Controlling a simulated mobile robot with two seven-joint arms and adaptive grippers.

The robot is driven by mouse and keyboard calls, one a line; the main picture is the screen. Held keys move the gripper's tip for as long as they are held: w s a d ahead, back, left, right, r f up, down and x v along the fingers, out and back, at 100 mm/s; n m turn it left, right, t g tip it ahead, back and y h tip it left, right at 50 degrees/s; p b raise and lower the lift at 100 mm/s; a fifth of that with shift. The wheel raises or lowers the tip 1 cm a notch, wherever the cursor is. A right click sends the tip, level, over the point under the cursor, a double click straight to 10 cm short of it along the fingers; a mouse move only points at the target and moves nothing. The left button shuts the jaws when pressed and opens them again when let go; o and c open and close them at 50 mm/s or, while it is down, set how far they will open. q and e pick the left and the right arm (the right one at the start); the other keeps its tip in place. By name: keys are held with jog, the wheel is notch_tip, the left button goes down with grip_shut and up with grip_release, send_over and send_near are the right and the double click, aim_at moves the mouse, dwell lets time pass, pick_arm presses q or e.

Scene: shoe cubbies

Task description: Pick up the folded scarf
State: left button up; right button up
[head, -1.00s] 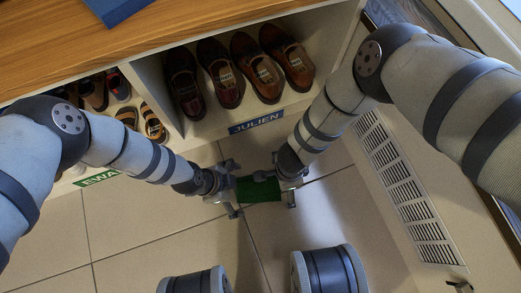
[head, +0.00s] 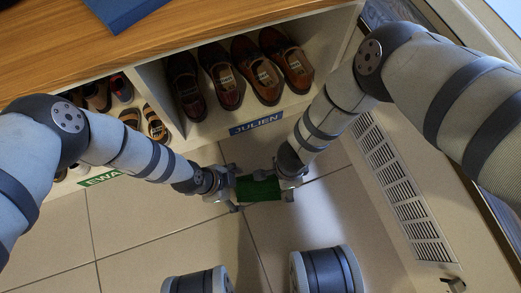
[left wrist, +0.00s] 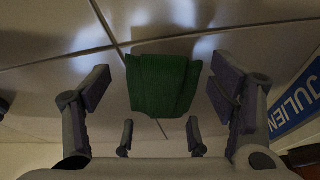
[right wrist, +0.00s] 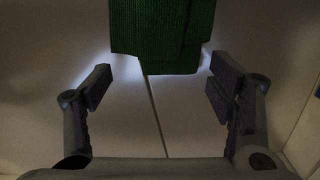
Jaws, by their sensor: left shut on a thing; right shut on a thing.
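The folded scarf (head: 259,189) is green and ribbed. In the head view it lies between my two grippers, over the tiled floor in front of the cubbies. My left gripper (head: 232,188) is at its left end and my right gripper (head: 285,186) at its right end.
A shoe cubby with a wooden top (head: 180,50) stands ahead. Brown shoes (head: 240,75) are in the compartment labelled JULIEN (head: 256,124); more footwear is above the EWA label (head: 101,179). A vented panel (head: 405,190) is on the right. The tiled floor (head: 140,230) is open at lower left.

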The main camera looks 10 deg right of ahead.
pick_arm(q)
jog(key=r+p, duration=0.1)
jog(key=r, duration=0.2)
jog(key=shift+w+p, duration=0.2)
jog(key=shift+p, duration=0.2)
pick_arm(e)
jog(key=r, duration=0.3)
jog(key=shift+w, duration=0.2)
pick_arm(q)
jog(key=shift+f, duration=0.1)
pick_arm(e)
jog(key=shift+f, duration=0.15)
jog(key=shift+c, duration=0.3)
